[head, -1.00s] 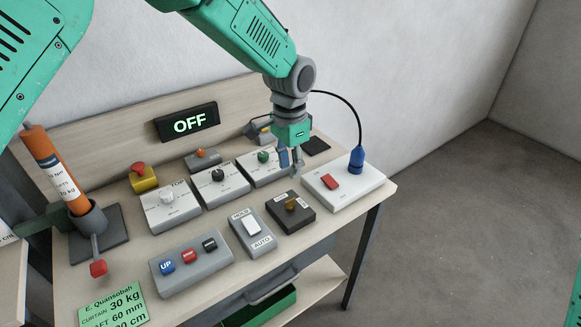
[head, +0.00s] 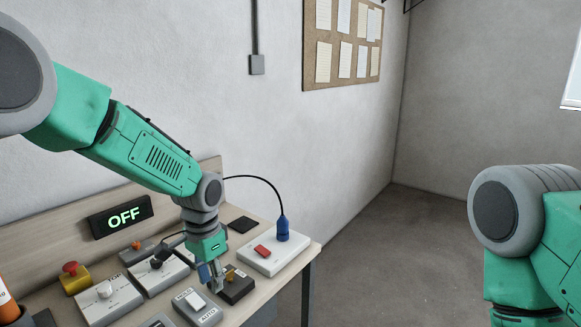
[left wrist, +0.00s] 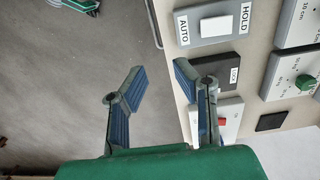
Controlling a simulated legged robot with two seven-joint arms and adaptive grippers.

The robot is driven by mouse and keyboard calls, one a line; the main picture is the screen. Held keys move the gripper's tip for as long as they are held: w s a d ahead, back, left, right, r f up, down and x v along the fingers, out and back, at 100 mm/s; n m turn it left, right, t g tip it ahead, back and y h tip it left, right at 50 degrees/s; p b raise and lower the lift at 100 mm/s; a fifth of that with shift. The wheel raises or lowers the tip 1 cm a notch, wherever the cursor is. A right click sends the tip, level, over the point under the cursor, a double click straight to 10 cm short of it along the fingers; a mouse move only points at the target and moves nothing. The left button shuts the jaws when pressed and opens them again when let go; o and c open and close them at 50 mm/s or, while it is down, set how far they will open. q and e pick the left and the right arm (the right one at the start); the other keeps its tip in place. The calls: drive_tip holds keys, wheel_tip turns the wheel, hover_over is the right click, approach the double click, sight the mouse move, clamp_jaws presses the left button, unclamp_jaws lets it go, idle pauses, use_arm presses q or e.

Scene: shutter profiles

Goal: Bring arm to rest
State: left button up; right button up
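My left gripper (head: 213,275) is open with nothing between its fingers. In the left wrist view the spread fingers (left wrist: 158,78) show, one against the floor and one against the bench edge and lock box (left wrist: 211,76). Whether they touch anything cannot be told. My right arm (head: 530,245) shows at the right edge of the head view; its gripper is out of view.
The bench carries a white box with a red switch (head: 262,251) and blue plug (head: 282,230), a white-knob box (head: 107,300), a yellow emergency-stop box (head: 75,279) and a display reading OFF (head: 121,216). Open floor (head: 395,250) lies right of the bench.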

use_arm(q)
drive_tip(key=s+a+f+n+h+b, duration=0.1)
drive_tip(key=s+a+f+n+b, duration=0.15)
drive_tip(key=s+f, duration=0.75)
drive_tip(key=s+a+f+n+b, duration=0.1)
drive_tip(key=s+f+b, duration=0.45)
drive_tip(key=f, duration=0.85)
drive_tip(key=s+a+f+n+b, duration=0.2)
drive_tip(key=s+a+f, duration=0.2)
drive_tip(key=s, duration=0.7)
drive_tip(key=s+a+f+n+y+b, duration=0.1)
drive_tip(key=s+f, duration=0.4)
drive_tip(key=s, duration=0.5)
drive_tip(key=a+b, duration=0.1)
drive_tip(key=a, duration=0.1)
drive_tip(key=shift+s+a+f+n+t, duration=0.2)
drive_tip(key=shift+s+a+n+t, duration=0.15)
drive_tip(key=shift+a+t, duration=0.05)
use_arm(e)
wheel_tip(320, 180, down, 12)
drive_tip(key=shift+s, duration=0.25)
